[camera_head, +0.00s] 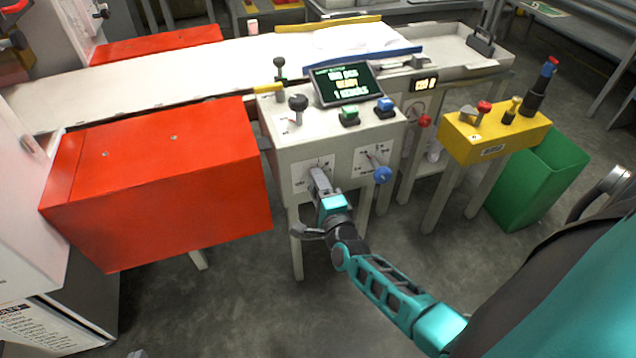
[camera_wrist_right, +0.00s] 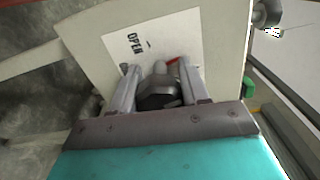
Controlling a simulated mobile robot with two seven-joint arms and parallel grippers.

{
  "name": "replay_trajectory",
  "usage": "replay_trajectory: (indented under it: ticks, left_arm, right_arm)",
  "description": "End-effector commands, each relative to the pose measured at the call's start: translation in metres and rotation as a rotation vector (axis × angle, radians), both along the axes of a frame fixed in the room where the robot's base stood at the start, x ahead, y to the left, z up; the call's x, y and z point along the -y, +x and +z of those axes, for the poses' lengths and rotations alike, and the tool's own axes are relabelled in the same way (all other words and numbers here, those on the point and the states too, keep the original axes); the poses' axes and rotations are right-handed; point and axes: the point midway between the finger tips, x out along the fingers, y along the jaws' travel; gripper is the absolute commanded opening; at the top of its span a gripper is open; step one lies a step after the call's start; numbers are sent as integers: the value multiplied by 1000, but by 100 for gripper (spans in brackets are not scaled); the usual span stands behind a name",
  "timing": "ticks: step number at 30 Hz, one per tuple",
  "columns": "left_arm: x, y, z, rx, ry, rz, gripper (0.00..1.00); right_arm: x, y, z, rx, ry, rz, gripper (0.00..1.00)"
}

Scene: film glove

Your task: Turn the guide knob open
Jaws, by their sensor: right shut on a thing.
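The guide knob (camera_wrist_right: 158,92) is a dark, faceted knob on a white label plate (camera_wrist_right: 140,42) marked OPEN. A red pointer mark shows just above it in the right wrist view. My right gripper (camera_wrist_right: 160,88) has its two fingers on either side of the knob and is shut on it. In the head view my right gripper (camera_head: 318,172) reaches the left label plate on the front of the grey console (camera_head: 284,158). The gripper hides the knob there.
A blue-handled knob (camera_head: 382,174) sticks out just right of my gripper. A big red cover (camera_head: 160,180) stands to the left. A screen (camera_head: 345,84), a black knob (camera_head: 298,103) and green and blue buttons sit on top. A yellow box (camera_head: 495,135) and green bin (camera_head: 540,180) stand right.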

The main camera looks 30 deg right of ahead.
Motion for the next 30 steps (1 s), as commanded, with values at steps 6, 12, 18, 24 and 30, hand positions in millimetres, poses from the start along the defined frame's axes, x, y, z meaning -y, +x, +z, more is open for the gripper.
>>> replay_trajectory:
  ticks: [6, 12, 18, 24, 30]
  left_arm:
    - [-1, 0, 6, 0, 6, -4, 0]
    - [-2, -1, 11, 0, 10, -6, 0]
    - [-3, 0, 15, 3, 10, -6, 0]
    - [-4, -2, 15, 2, 14, -3, 0]
    - [-6, -6, 12, -10, 16, 3, 0]
  right_arm:
    - [-1, 0, 0, -50, -198, 0, 14]
    - [0, 0, 0, -93, -384, 0, 14]
    - [-1, 0, 0, -139, -568, 1, 14]
    - [0, 0, -1, -183, -752, 1, 14]
    - [0, 0, -1, -226, -937, 1, 14]
